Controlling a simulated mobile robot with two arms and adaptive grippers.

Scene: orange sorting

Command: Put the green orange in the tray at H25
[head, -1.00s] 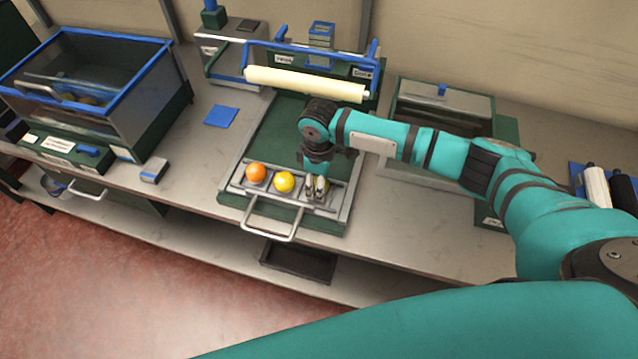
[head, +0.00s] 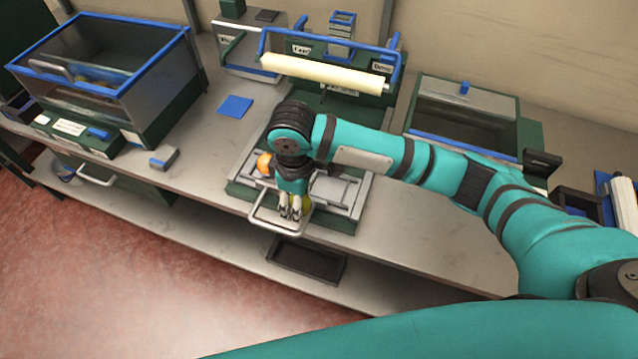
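My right gripper (head: 291,210) points down over the front handle of the sorting rack. An orange-coloured orange (head: 264,164) sits in the left part of the rack (head: 346,211). The middle of the rack is hidden by my gripper, and its right part looks empty. My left gripper is not in view. I cannot read any label H25.
A dark tray (head: 307,262) sits on the lower shelf below the rack. A blue-rimmed clear bin (head: 150,88) stands at left, and a grey-green box (head: 462,117) at right. A cream roller (head: 325,73) spans behind the rack. A blue square (head: 235,106) lies on the counter.

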